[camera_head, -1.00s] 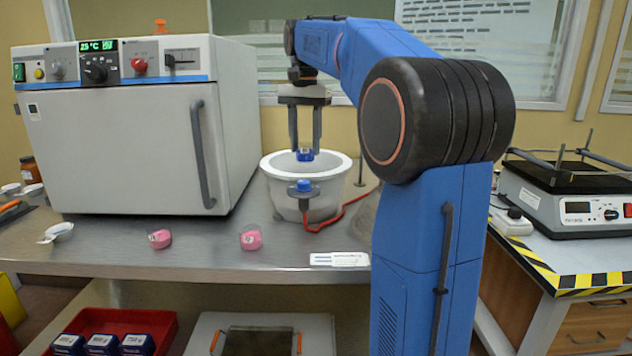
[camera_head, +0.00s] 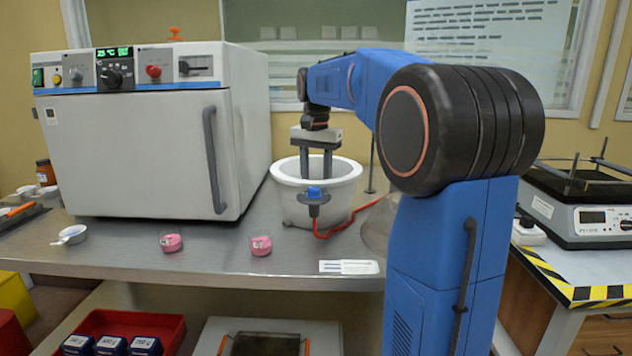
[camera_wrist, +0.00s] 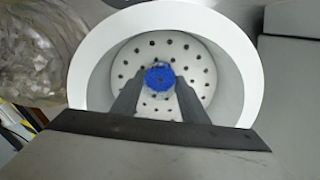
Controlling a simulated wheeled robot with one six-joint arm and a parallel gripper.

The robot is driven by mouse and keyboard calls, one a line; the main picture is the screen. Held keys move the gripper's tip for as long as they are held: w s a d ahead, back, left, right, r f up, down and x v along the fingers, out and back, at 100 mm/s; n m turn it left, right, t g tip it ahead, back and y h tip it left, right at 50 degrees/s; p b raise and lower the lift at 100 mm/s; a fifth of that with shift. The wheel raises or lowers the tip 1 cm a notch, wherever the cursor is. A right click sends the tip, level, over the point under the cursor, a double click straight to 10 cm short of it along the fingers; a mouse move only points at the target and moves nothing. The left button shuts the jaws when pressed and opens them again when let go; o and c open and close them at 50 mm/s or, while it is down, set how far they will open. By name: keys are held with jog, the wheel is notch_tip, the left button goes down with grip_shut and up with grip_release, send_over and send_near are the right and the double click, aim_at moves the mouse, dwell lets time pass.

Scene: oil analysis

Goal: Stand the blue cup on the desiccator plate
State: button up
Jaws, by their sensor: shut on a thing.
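The blue cup (camera_wrist: 159,77) is between my fingertips in the wrist view, seen from above. My gripper (camera_wrist: 158,88) is shut on it and points down into the white desiccator bowl (camera_head: 290,200). In the head view my gripper (camera_head: 316,172) reaches below the bowl's rim, and the front wall hides the cup. The desiccator plate (camera_wrist: 195,75), pale with dark holes, lies under the cup in the wrist view. I cannot tell whether the cup touches the plate.
A blue-topped valve (camera_head: 314,195) with a red hose (camera_head: 345,221) is on the bowl's front. A large oven (camera_head: 140,145) stands at left. Two pink-filled dishes (camera_head: 171,243) (camera_head: 261,245) and a white label card (camera_head: 348,267) lie on the bench (camera_head: 215,258) in front.

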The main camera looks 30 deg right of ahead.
jog(key=shift+f, duration=0.1)
jog(key=o, duration=1.1)
notch_tip(320, 180, up, 12)
jog(key=shift+r, duration=0.15)
